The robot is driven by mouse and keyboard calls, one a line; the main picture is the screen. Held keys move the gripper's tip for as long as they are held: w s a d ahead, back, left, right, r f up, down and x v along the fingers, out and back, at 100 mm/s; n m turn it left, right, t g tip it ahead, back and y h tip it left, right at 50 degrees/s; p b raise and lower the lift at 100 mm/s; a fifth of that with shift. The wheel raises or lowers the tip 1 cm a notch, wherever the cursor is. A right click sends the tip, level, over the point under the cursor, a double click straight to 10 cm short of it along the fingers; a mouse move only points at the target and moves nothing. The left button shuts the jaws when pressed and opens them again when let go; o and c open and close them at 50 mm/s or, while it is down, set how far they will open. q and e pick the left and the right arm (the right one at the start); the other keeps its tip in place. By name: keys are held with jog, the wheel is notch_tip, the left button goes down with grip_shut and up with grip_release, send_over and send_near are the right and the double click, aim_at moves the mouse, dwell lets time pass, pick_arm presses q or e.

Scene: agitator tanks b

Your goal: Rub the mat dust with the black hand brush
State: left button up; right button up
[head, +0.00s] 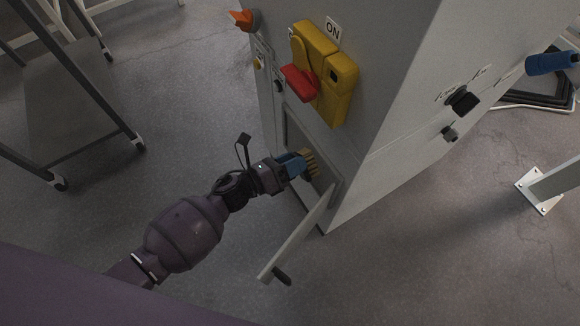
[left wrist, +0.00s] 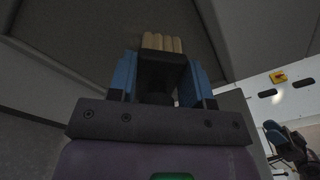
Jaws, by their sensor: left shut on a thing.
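My left gripper (head: 296,166) reaches in from the lower left to a low opening in the grey cabinet. Its blue fingers are shut on the black hand brush (head: 311,159), whose tan bristles point away from the hand toward the opening. In the left wrist view the brush's black body (left wrist: 160,68) sits between the two blue fingers, bristles up. A dark grey panel (left wrist: 190,28) lies beyond the bristles; whether they touch it I cannot tell. I cannot make out any dust on a mat. My right gripper is not in view.
The cabinet's small door (head: 296,238) stands open just right of my arm. A wheeled cart (head: 75,90) stands at left. Grey floor lies clear between.

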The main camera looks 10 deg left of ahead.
pick_arm(q)
jog(key=shift+w+a+b, duration=0.4)
jog(key=shift+w+a, duration=1.45)
jog(key=shift+w, duration=0.2)
jog(key=shift+s+a, duration=0.35)
jog(key=shift+s, duration=0.1)
jog(key=shift+v, duration=2.6)
jog(key=shift+s+f, duration=0.1)
jog(key=shift+f, duration=0.05)
jog(key=shift+v, duration=1.4)
